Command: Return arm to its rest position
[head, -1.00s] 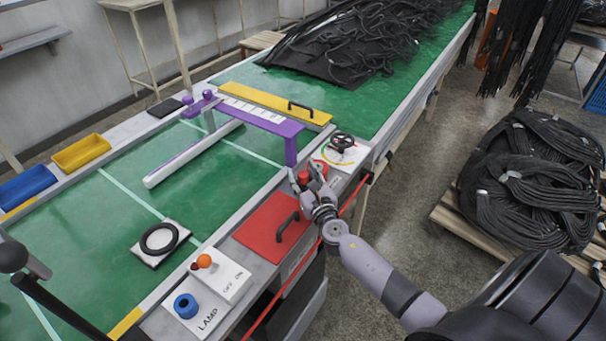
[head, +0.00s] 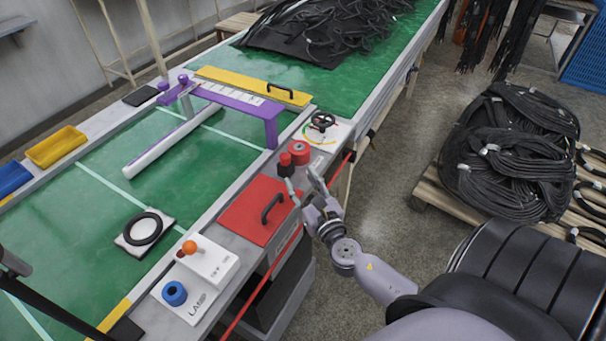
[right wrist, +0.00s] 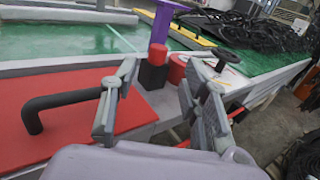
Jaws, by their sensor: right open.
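My right gripper (head: 303,184) is open and empty beside the near edge of the workbench, its fingers pointing at a red-topped black button post (head: 286,163). In the right wrist view the two open fingers (right wrist: 163,95) stand on either side of the view, with the red-and-black post (right wrist: 154,67) beyond them. I cannot tell whether a finger touches the post. My right arm (head: 370,270) reaches in from the lower right. A dark arm part shows at the lower left, but the left gripper is not in view.
A red panel with black handle (head: 258,210), a red round part (head: 300,152) and a black handwheel (head: 321,121) line the bench edge near my gripper. A lamp switch (head: 207,258) sits nearer. Coiled hoses lie on a pallet (head: 432,186) at right. Floor between is clear.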

